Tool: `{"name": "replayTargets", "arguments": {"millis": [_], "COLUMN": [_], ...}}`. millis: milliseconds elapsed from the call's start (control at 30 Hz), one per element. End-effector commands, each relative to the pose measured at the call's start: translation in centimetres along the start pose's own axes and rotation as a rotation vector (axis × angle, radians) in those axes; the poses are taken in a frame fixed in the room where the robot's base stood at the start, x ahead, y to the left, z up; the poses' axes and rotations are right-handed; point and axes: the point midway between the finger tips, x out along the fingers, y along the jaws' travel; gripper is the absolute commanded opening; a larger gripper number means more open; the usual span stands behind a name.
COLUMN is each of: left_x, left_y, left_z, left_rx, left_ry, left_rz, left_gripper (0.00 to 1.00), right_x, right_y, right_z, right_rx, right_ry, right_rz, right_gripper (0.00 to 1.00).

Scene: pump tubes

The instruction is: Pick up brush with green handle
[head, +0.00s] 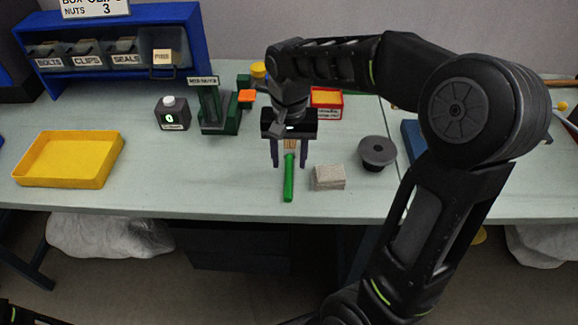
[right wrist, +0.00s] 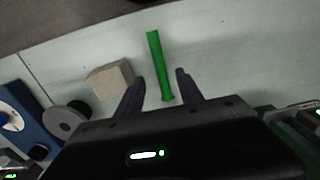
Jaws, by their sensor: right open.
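The brush with the green handle (head: 289,180) lies on the workbench near its front edge, handle toward the front. Its pale bristle end is partly hidden under my right gripper. My right gripper (head: 289,164) points down over the brush, with its two fingers apart on either side of it. In the right wrist view the green handle (right wrist: 157,64) extends outward from between the open fingers (right wrist: 158,88). The fingers do not appear to touch it. My left gripper is not in view.
A beige block (head: 328,178) lies just right of the brush, and a grey spool (head: 377,152) stands beyond it. A yellow tray (head: 68,159) is at the left. A dark bottle (head: 173,114) and a green stand (head: 218,112) stand behind. A blue bin rack (head: 190,22) is at the back left.

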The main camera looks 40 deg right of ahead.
Motion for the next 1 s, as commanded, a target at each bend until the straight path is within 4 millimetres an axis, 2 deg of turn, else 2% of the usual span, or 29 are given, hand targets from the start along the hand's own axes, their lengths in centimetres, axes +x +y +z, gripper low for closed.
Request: {"name": "replayTargets", "arguments": {"millis": [200,333,967,1000], "left_x": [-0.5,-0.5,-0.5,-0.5], "left_y": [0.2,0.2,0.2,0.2], "left_z": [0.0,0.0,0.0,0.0], "left_rx": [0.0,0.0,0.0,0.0], "left_ry": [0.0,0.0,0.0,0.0], "left_rz": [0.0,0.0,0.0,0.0], "left_gripper": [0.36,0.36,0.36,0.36], "right_x": [3.1,4.5,4.6,4.6], "right_y": [-0.1,-0.1,-0.1,-0.1], "right_z": [0.1,0.1,0.0,0.0], "right_rx": [0.001,0.001,0.0,0.0], "right_ry": [-0.005,-0.003,-0.001,-0.001], "right_rz": [0.003,0.002,0.0,0.0], "right_gripper": [0.44,0.44,0.44,0.4]}}
